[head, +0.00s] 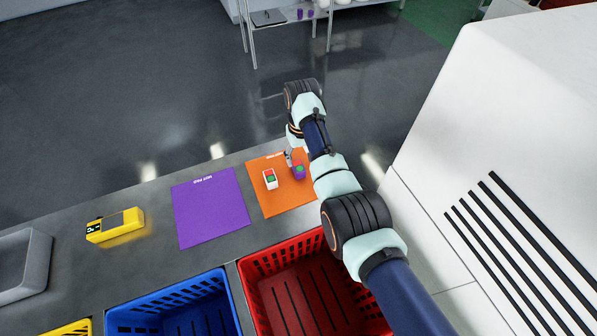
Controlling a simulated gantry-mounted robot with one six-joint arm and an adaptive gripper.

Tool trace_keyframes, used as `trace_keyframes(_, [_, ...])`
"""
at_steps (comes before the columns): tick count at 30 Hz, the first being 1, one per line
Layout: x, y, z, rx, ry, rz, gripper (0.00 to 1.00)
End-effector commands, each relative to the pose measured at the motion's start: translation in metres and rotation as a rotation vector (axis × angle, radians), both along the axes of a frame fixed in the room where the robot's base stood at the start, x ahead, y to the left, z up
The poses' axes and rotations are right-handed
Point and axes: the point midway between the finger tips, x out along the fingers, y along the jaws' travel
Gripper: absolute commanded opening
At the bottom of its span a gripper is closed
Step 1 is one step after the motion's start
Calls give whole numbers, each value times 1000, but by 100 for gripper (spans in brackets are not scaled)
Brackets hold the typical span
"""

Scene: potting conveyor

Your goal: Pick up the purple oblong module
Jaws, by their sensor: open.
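The purple oblong module (299,173) stands on the orange mat (272,203), near its right side. It has a purple body with a red and green top. My gripper (290,156) is open, just above and to the left of the module in the head view. My arm hides part of the mat's right side and much of the gripper. I cannot tell whether a finger touches the module.
A purple mat (211,208) is clear. A yellow device (115,228) sits further left. Red (262,298) and blue (160,292) crates stand in front.

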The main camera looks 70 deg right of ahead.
Motion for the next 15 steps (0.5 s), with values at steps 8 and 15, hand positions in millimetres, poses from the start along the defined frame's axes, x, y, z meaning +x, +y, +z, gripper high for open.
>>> trace_keyframes(8, [0, 5, -22, 0, 0, 1, 65])
trace_keyframes(15, [1, 10, -58, -1, -1, 1, 65])
